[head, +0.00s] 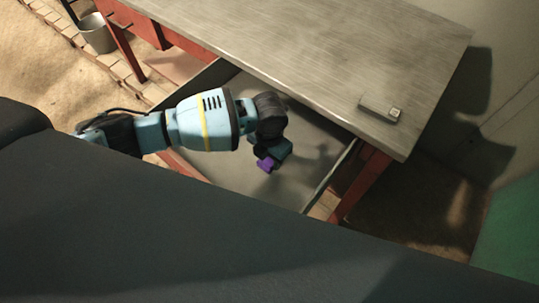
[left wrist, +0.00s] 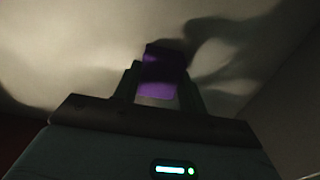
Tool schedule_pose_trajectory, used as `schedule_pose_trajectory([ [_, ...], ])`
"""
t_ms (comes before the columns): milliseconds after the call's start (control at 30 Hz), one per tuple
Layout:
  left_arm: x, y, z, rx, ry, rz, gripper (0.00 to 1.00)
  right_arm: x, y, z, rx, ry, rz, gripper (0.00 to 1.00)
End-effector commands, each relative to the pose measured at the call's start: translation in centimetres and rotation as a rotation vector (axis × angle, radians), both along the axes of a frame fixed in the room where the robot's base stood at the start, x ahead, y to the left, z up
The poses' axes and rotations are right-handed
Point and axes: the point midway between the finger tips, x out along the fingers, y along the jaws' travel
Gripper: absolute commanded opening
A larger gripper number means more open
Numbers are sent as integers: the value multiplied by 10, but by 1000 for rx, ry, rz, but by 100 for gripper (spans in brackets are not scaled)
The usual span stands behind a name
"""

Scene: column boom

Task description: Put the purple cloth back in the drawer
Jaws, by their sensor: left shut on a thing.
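The open drawer (head: 237,175) juts out from under the table, with a pale grey inside. My left gripper points down over the drawer floor, with the cloth inside the drawer's outline. I cannot tell whether the cloth touches the floor. My right gripper is not in view.
The grey table top (head: 330,50) overhangs the back of the drawer. A small grey block (head: 377,108) lies on the table top near its right corner. A red table leg (head: 362,185) stands right of the drawer. A bucket (head: 97,36) stands at the far left.

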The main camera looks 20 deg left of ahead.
Motion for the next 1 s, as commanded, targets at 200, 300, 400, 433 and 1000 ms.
schedule_pose_trajectory([
  [200,1,0,1,-1,-2,0,23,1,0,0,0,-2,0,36],
  [300,0,0,-2,0,-1,0,23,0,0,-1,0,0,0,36],
  [400,1,0,-2,-1,-2,0,49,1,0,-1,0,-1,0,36],
  [433,1,0,-2,-1,-2,0,53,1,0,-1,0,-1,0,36],
  [1000,2,0,19,-1,-7,-2,63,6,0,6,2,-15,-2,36],
])
